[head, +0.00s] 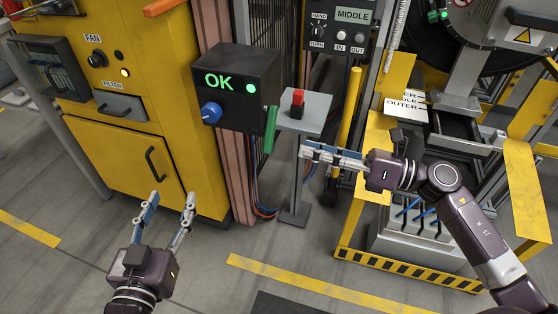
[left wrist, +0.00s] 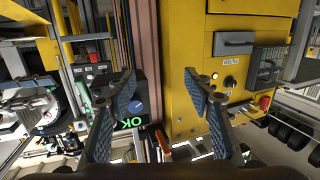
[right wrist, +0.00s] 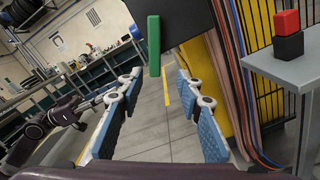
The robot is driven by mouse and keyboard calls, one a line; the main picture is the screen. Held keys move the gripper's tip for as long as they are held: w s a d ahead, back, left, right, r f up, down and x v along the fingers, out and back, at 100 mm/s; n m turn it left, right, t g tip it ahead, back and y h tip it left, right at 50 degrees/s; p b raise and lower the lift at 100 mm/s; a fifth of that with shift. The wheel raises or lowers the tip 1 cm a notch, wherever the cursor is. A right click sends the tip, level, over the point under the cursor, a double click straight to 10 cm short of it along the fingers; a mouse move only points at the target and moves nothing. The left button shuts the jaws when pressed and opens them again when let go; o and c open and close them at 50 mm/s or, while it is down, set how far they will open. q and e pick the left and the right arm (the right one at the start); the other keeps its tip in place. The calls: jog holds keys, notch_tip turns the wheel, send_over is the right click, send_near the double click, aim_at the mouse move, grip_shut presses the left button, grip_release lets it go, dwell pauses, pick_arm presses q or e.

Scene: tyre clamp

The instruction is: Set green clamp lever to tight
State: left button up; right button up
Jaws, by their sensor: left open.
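The green clamp lever (head: 269,130) is upright along the right side of a dark box (head: 236,80). The box face shows a lit green OK, a green light and a blue knob (head: 211,112). My right gripper (head: 304,148) is open and empty to the right of the lever, apart from it. In the right wrist view the lever (right wrist: 154,46) stands ahead, between and beyond the open fingertips. My left gripper (head: 171,197) is open and empty, low in front of the yellow cabinet. The left wrist view shows the OK box (left wrist: 138,95) between its fingers.
A grey pedestal (head: 302,110) with a red button (head: 297,98) stands close behind my right gripper. The yellow cabinet (head: 135,160) is at the left. A yellow-framed machine (head: 520,190) is at the right. Cables hang below the box. The floor in front is open.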

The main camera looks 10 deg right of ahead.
aim_at(272, 144)
jog(key=shift+n+g, duration=0.3)
jog(key=shift+n, duration=0.3)
jog(key=x, duration=0.8)
jog(key=shift+s+a+r, duration=0.1)
jog(key=shift+s+a, duration=0.1)
jog(key=shift+s, duration=0.15)
pick_arm(q)
notch_tip(272, 144, up, 3)
jog(key=shift+s+d+f+t, duration=0.1)
jog(key=shift+f+t, duration=0.1)
jog(key=shift+t, duration=0.3)
pick_arm(e)
grip_shut()
